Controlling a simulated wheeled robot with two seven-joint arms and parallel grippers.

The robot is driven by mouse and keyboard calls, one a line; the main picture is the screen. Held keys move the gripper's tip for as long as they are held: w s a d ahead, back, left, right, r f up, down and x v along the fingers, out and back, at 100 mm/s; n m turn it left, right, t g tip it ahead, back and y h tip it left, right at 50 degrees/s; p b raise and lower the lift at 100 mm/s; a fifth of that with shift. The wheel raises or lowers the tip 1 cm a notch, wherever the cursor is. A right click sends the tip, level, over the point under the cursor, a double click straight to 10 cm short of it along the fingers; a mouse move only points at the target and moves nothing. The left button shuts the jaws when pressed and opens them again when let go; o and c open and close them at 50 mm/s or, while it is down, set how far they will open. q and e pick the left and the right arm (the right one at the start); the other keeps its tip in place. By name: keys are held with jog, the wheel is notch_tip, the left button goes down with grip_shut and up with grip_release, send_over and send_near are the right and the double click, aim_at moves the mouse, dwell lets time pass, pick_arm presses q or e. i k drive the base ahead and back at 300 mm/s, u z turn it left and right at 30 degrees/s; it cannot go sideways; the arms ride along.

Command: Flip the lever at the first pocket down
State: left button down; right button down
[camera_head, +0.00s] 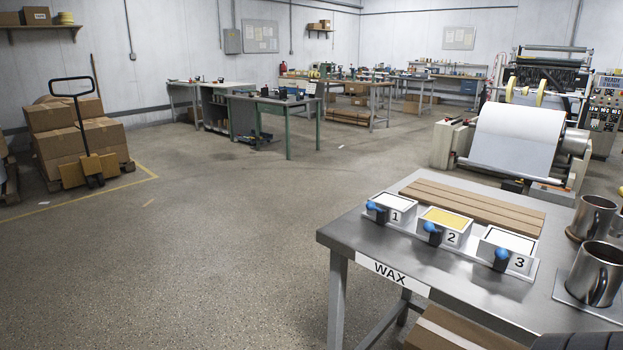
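A metal strip with three pockets sits on the metal table marked WAX. The first pocket (394,201), labelled 1, is at the left end with a white top face. Its lever (371,205) has a blue ball knob on a black mount (382,216); the knob is at the mount's upper left. The second pocket (444,219) has a yellow top face and its own blue-knobbed lever (429,227). The third pocket (510,240) has a white top face; its blue knob (502,254) is in front of it. Neither of my grippers is in view.
A brown slatted board (478,205) lies behind the pockets. Two metal mugs (593,217) (598,275) stand at the table's right side. The table (375,255) is bare in front of the pockets. A dark grey part shows at the bottom right corner.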

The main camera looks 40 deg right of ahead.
aim_at(371, 205)
jog(key=i, duration=2.5)
jog(key=z, duration=3.95)
